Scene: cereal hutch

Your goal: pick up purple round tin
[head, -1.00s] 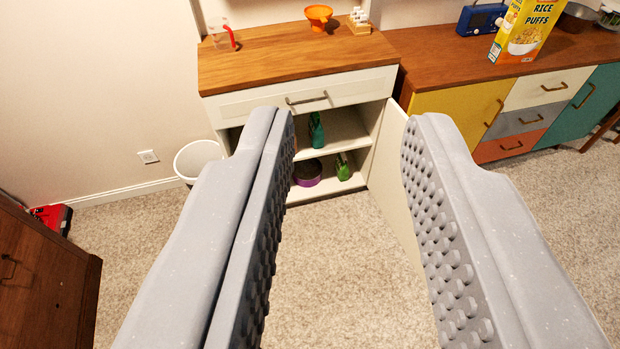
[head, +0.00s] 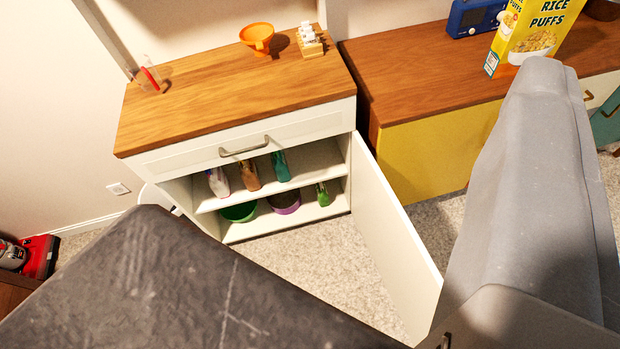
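The purple round tin (head: 286,205) sits on the lower shelf of the open white cabinet, its top dark. It is partly under the shelf above and stands between a green round container (head: 240,212) and a green bottle (head: 322,194). One grey finger of my gripper (head: 345,145) shows large at the right. A dark, scratched shape fills the lower left, and I cannot tell whether it is the other finger. The gripper looks wide open and holds nothing visible. It is well short of the tin.
The open white door (head: 392,235) stands out at the cabinet's right. Several bottles (head: 250,177) stand on the upper shelf. An orange funnel (head: 257,37) and a small rack (head: 309,42) are on the wooden top. Carpet (head: 300,255) is clear before the cabinet.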

